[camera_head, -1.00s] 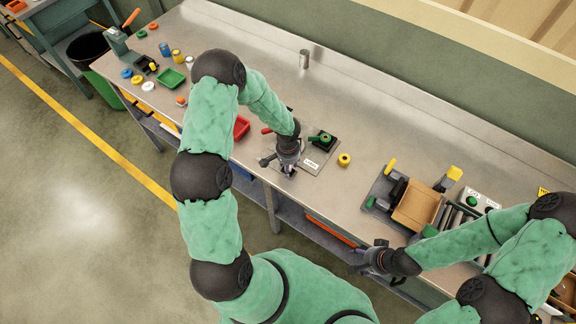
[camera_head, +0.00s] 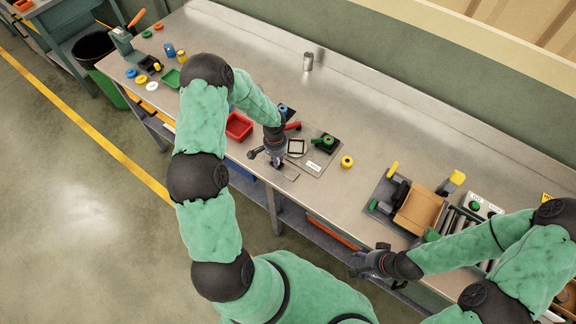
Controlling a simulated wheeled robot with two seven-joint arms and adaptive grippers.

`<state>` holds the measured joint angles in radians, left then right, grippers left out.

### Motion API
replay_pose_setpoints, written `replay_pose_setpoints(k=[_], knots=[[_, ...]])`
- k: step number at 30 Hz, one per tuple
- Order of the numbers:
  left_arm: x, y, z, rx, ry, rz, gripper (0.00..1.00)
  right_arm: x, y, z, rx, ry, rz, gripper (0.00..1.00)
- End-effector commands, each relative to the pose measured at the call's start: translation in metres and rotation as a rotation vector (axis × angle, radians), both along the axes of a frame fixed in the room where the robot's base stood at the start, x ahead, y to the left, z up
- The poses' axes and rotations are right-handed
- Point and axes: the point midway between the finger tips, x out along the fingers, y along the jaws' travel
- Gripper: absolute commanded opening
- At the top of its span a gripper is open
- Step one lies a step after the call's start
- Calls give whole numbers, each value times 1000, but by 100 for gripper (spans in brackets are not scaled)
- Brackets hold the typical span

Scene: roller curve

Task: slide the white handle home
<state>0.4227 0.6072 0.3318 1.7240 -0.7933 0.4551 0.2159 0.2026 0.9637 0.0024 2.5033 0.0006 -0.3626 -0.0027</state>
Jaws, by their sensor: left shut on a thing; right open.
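A grey fixture plate (camera_head: 317,165) with a white label lies on the bench. It carries a green handle (camera_head: 325,141) on a black base, a red handle (camera_head: 292,126) and a dark-framed square (camera_head: 296,147). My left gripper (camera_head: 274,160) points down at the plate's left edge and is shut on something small. The gripper hides what it holds, and I cannot make out a white handle. A narrow grey strip (camera_head: 290,175) shows just right of the fingers. My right gripper (camera_head: 364,264) is open and empty, off the bench's front edge.
A red bin (camera_head: 238,125) stands left of my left gripper. A yellow ring (camera_head: 347,161) lies right of the plate. A brown box (camera_head: 418,211) sits in a grey fixture farther right, near a roller track.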

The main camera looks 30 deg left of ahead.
Motion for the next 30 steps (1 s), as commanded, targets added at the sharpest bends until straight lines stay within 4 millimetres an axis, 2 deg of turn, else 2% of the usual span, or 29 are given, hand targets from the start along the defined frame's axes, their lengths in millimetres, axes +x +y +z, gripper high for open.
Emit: replay_pose_setpoints(k=[1,6,10,18,19,21,30], knots=[[1,15,0,2,-2,7,0,0,0,0,0,0,0,57],[4,42,0,1,-2,3,0,0,0,-1,0,0,0,57],[4,49,0,1,-2,0,0,0,0,-1,0,0,0,57],[4,51,1,3,-3,0,0,0,0,-1,0,0,0,57],[4,51,1,3,-3,0,33,0,0,-1,0,0,0,57],[4,51,1,3,-3,1,48,0,0,-1,0,0,0,57],[4,49,1,1,-2,-1,48,0,0,-1,0,0,0,57]])
